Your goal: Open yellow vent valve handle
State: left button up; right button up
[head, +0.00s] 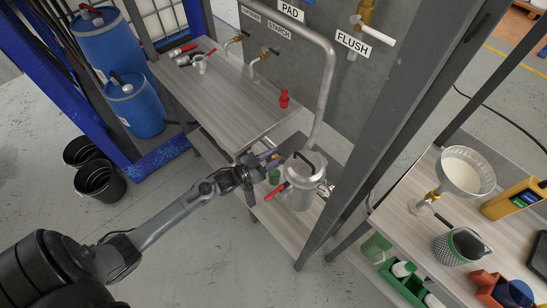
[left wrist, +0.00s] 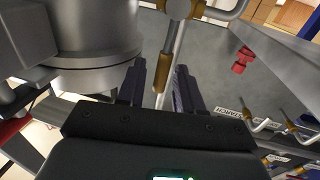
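My left gripper (head: 272,158) is beside the pot's upper left. In the left wrist view, a metal rod with a yellow-brown sleeve (left wrist: 165,82), probably the vent valve handle, runs down from a brass fitting (left wrist: 178,8) between the two fingers of my left gripper (left wrist: 160,72). The fingers stand apart, with gaps visible beside the sleeve. The pot wall (left wrist: 95,60) is close on the left. My right gripper is out of view.
A bent steel pipe (head: 325,90) rises behind the pot. A grey post (head: 390,110) stands to the right. A red fitting (head: 284,99) and taps sit on the bench (head: 225,100). The right-hand bench (head: 400,222) holds a funnel (head: 467,172).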

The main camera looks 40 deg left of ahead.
pick_arm(q)
grip_shut()
dwell(0.5)
